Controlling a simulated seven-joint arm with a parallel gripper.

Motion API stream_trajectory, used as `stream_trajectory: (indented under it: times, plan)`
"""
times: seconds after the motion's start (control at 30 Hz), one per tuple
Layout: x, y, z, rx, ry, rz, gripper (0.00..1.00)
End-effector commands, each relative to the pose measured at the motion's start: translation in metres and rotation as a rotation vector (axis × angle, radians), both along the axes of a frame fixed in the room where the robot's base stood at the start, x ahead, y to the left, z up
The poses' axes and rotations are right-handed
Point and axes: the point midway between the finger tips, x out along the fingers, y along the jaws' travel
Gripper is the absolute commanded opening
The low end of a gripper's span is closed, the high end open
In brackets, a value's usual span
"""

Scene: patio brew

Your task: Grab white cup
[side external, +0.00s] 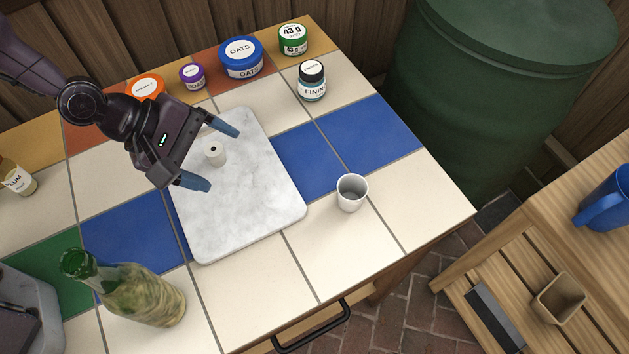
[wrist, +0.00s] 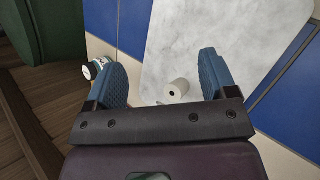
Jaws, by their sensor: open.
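The white cup (side external: 351,193) stands upright on the tiled table near its right front edge, to the right of the marble board. It looks empty inside. I cannot see it in the wrist view. My gripper (side external: 225,159) is open above the marble board (side external: 245,215), well to the left of the cup. Its blue fingertips are wide apart in the wrist view (wrist: 163,75), with nothing held between them. A small white cylinder with a dark hole (side external: 214,153) lies below my gripper. It also shows in the wrist view (wrist: 178,89).
A green bottle (side external: 135,290) stands at the front left. Tubs, including the blue oats tub (side external: 241,58), line the back edge. A small fining jar (side external: 312,80) stands behind the cup. Bare tiles surround the cup. A green barrel (side external: 490,90) stands beyond the table.

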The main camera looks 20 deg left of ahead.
Motion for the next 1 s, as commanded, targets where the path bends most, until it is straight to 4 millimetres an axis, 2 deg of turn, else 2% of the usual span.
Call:
stream_trajectory:
  times: [0.03, 0.1, 0.2, 0.4, 0.57, 0.8, 1.0]
  plan:
    - [-0.004, -0.017, -0.010, -0.100, 0.074, 0.068, 0.78]
    - [-0.005, -0.038, -0.015, -0.235, 0.166, 0.173, 0.78]
    - [-0.005, -0.061, -0.019, -0.405, 0.292, 0.310, 0.78]
    - [-0.001, -0.083, -0.020, -0.617, 0.458, 0.494, 0.78]
    - [0.004, -0.093, -0.022, -0.660, 0.493, 0.531, 0.78]
    - [0.019, -0.131, -0.039, -0.657, 0.491, 0.528, 0.78]
    - [0.027, -0.150, -0.048, -0.655, 0.490, 0.528, 0.78]
